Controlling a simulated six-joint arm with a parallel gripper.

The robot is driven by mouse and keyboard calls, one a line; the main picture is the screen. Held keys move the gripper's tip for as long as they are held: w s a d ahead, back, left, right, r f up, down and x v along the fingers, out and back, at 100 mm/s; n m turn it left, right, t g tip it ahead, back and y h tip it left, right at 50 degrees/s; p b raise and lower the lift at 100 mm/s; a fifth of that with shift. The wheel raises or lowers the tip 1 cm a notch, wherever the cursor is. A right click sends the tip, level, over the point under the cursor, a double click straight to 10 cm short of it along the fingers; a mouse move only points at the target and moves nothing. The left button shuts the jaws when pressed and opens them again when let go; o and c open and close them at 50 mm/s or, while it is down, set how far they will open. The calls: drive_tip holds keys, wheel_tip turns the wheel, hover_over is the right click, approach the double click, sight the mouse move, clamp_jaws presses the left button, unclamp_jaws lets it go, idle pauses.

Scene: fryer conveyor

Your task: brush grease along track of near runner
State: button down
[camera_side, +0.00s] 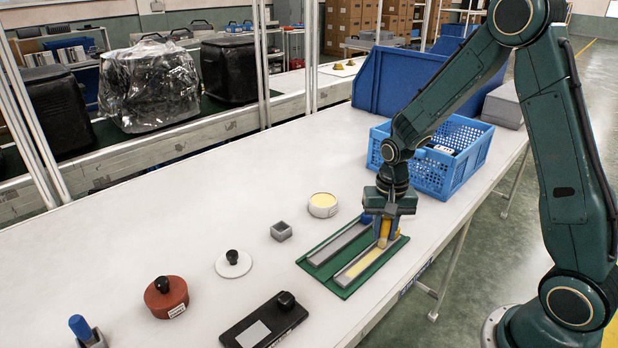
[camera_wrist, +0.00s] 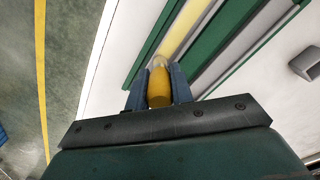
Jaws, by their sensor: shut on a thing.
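My gripper (camera_side: 384,232) is shut on the yellow handle of a brush (camera_side: 384,230). In the wrist view the brush (camera_wrist: 159,86) stands between the blue fingers (camera_wrist: 159,90), its pale tip at the track. Two grey runners lie side by side on a green mat (camera_side: 343,293). The brush tip is over the far-right part of the near runner (camera_side: 352,272), whose track shows a pale yellow strip; it also shows in the wrist view (camera_wrist: 188,25). Contact of tip and track is hard to tell. The far runner (camera_side: 335,246) looks plain grey. An open white tub with pale yellow contents (camera_side: 322,204) stands left of my gripper.
A blue crate (camera_side: 432,173) and a large blue bin (camera_side: 400,85) stand behind my gripper. A small grey square holder (camera_side: 281,231), a white knobbed lid (camera_side: 233,264), a red-brown pot (camera_side: 166,299) and a black block (camera_side: 262,322) stand to the left. Bare white tabletop lies between them.

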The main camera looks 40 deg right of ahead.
drive_tip(key=shift+r, duration=3.85)
